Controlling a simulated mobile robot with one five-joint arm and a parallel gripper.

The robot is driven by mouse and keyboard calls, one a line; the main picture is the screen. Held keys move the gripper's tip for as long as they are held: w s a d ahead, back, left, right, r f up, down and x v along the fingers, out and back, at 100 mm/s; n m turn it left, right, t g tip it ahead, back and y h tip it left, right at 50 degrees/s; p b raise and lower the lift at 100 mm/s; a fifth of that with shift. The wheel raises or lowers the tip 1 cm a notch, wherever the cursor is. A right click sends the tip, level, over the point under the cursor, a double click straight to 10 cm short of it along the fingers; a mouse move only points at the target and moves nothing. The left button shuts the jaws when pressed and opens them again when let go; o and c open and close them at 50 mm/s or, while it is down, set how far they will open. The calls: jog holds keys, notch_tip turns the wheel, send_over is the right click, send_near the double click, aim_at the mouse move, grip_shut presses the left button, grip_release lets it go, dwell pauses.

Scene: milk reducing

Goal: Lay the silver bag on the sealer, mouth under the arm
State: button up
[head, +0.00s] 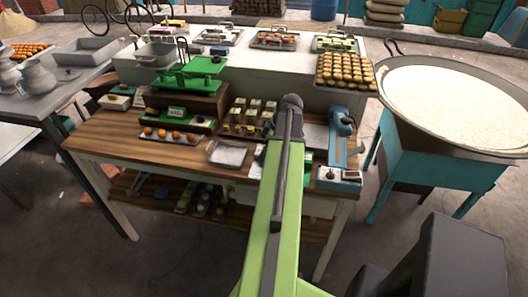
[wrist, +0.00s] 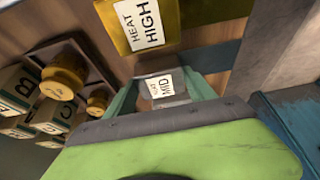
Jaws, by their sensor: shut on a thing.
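My gripper (wrist: 160,95) is shut on a small silver-grey thing bearing a "HEAT MID" label, which looks like the silver bag (wrist: 177,101). The bag sits between the green fingers and shows only in part. In the head view, my green arm reaches over the wooden table and hides the bag. The sealer (head: 340,142) is long and blue, at the table's right end, with a control box (head: 338,178) at its near end. The sealer lies to the right of my gripper. I cannot make out its arm's position clearly.
A gold thing labelled "HEAT HIGH" (wrist: 140,25) lies just beyond my gripper. A shallow silver tray (head: 228,154) and green scales (head: 190,80) are left of my arm. A wide pan (head: 455,100) stands right of the table.

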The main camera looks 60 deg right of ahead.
jog(key=o, duration=1.4)
jog(key=p+v, duration=1.1)
jog(key=v, duration=0.1)
jog(key=shift+r+p, duration=0.2)
jog(key=shift+p, duration=0.1)
